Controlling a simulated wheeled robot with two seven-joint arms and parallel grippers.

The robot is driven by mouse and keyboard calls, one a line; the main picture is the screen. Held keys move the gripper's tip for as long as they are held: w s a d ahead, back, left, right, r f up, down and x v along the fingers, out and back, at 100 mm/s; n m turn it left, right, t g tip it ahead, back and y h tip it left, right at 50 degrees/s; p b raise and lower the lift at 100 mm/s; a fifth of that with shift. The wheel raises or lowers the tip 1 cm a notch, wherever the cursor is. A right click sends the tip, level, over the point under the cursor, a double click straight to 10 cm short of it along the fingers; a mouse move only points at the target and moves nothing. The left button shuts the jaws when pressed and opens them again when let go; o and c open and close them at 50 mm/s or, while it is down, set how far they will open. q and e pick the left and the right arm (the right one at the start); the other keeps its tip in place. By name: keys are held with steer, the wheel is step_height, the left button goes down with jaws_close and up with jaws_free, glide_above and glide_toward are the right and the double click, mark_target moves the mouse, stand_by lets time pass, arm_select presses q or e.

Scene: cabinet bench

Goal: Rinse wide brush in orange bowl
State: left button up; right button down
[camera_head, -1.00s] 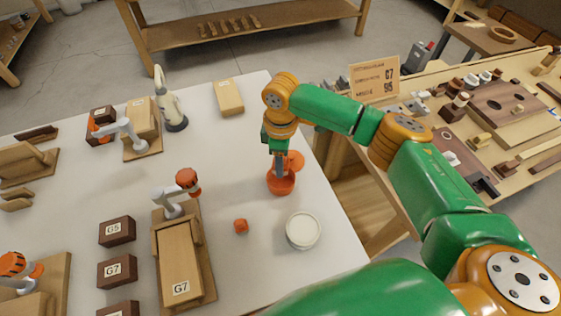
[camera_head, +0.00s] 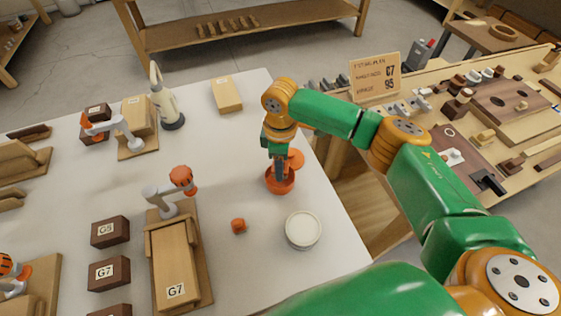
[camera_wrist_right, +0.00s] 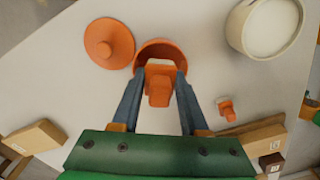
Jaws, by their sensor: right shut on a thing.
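The orange bowl (camera_head: 281,187) stands on the white table near its right edge. My right gripper (camera_head: 280,172) points down at the bowl, with its fingertips at or inside the rim. In the right wrist view, the gripper (camera_wrist_right: 159,92) is shut on an orange piece (camera_wrist_right: 159,88), which I take to be the brush's handle. The orange bowl (camera_wrist_right: 160,46) shows just beyond that piece. The brush's bristle end is hidden, so I cannot tell how deep it sits. My left gripper is not in view.
A round orange lid-like piece (camera_wrist_right: 108,43) lies beside the bowl. A white round tub (camera_head: 303,231) and a small orange piece (camera_head: 239,226) stand nearby. Clamped wooden blocks (camera_head: 175,264), dark labelled blocks (camera_head: 109,273) and a spray bottle (camera_head: 166,105) are to the left.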

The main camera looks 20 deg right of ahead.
steer(key=shift+f, duration=0.1)
steer(key=shift+f+b, duration=0.4)
steer(key=shift+f, duration=0.5)
steer(key=shift+f, duration=0.1)
steer(key=shift+f, duration=0.65)
steer(key=shift+r, duration=0.1)
steer(key=shift+r+p, duration=0.1)
steer(key=shift+p, duration=0.25)
